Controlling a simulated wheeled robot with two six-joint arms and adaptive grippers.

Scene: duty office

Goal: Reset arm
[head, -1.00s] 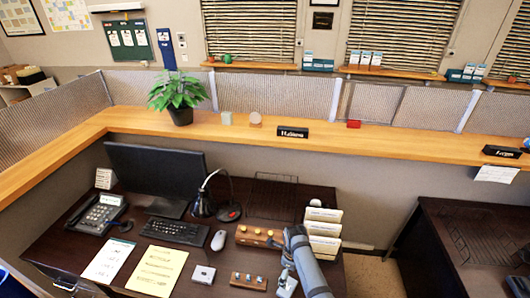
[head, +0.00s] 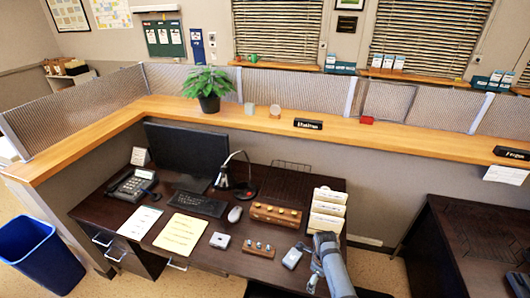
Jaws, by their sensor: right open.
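My right arm comes in from the bottom, over the front right of the dark desk (head: 105,212). My right gripper (head: 313,280) is small and partly hidden by my arm; it is open, and I see nothing held in it. A small grey-white device (head: 291,259) lies on the desk just left of it; a gap or touch between them is hard to tell. My left gripper is not in view.
On the desk are a wooden block with knobs (head: 275,215), a smaller switch block (head: 258,249), a mouse (head: 235,214), a keyboard (head: 198,204), a phone (head: 131,186), a monitor (head: 187,155) and a file rack (head: 327,215). A blue bin (head: 40,258) stands on the floor at left.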

